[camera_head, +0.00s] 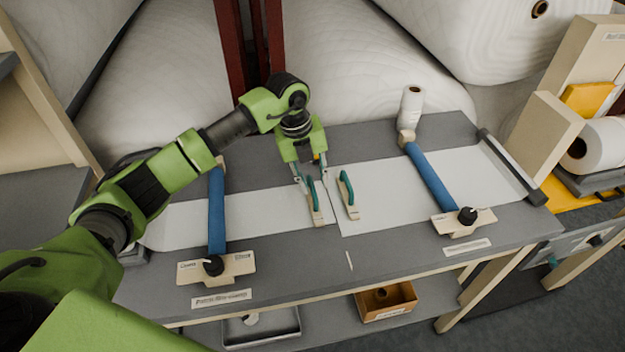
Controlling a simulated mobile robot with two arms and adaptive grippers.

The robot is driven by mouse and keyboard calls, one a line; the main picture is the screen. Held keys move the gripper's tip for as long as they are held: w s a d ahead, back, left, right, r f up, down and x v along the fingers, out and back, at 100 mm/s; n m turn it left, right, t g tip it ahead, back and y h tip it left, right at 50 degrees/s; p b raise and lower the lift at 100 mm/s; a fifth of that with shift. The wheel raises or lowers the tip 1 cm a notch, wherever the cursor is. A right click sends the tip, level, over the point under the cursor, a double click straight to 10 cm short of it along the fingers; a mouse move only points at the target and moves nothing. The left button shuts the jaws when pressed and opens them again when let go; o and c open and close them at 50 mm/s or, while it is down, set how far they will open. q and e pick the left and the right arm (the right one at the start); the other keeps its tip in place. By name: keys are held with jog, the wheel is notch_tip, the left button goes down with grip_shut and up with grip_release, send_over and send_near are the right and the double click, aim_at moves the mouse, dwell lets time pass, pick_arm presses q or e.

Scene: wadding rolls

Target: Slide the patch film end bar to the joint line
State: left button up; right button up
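Two white film sheets lie on the grey bench, the left sheet (185,226) and the right sheet (390,185). They meet at a thin joint line (329,205) near the middle. A small wooden bar with a teal handle, the left one (316,212), sits just left of the line. A similar right one (350,205) sits just right of it. I cannot tell which is the patch film end bar. My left gripper (313,181) points down with fingers apart, at the far end of the left bar's handle. Contact is unclear. My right gripper is not in view.
Blue clamp bars, left (216,210) and right (430,178), cross the sheets. A dark bar (512,166) lies at the right end. A small white roll (411,104) stands at the back. Large wadding rolls (165,80) crowd behind the bench. The front strip (370,258) is mostly clear.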

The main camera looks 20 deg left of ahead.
pick_arm(q)
jog(key=shift+a+r, duration=0.15)
jog(key=shift+r, duration=0.05)
notch_tip(320, 180, up, 11)
jog(key=s+a, duration=0.1)
jog(key=shift+a+r, duration=0.2)
jog(key=shift+a, duration=0.15)
jog(key=shift+s, duration=0.1)
